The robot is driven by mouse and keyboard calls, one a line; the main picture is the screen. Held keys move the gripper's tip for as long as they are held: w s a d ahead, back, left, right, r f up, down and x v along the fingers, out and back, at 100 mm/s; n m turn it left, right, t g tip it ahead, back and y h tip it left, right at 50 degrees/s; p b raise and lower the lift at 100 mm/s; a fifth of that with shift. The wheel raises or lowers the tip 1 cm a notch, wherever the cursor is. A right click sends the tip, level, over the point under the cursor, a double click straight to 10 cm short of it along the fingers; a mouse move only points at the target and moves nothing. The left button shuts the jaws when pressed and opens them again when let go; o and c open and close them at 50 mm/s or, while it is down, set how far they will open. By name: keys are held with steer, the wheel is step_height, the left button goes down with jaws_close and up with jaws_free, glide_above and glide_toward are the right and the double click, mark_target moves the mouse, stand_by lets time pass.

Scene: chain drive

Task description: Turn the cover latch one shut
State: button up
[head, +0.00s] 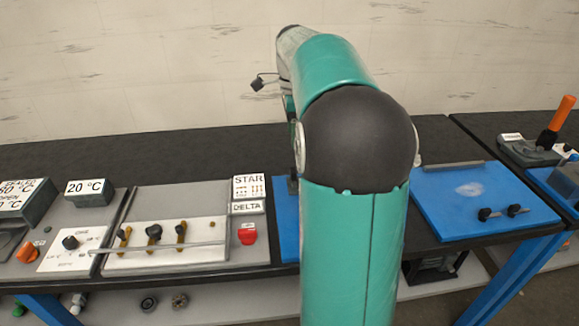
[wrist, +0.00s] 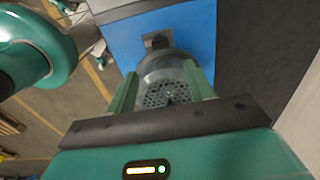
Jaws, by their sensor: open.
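My gripper (wrist: 163,82) is open in the wrist view, with its two green fingers apart. A grey rounded part with a perforated face (wrist: 168,85) shows between and beyond the fingers; I cannot tell whether they touch it. A small dark bracket (wrist: 157,42) sits just beyond it on a blue panel (wrist: 120,35). I cannot tell whether either part is cover latch one. In the head view my arm hides the gripper and the middle of the bench. Two small black knobs (head: 485,214) (head: 515,210) stand on the right blue panel (head: 450,215); whether they are latches is unclear.
A white panel with several dark and yellow levers (head: 153,232) and a red knob (head: 247,233) are left of my arm. A grey device with an orange handle (head: 556,120) stands far right. The dark bench top (head: 200,160) is clear along the back.

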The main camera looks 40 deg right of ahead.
step_height(320, 180, down, 12)
steer(key=shift+r, duration=0.1)
steer(key=shift+c, duration=0.4)
steer(key=c, duration=0.9)
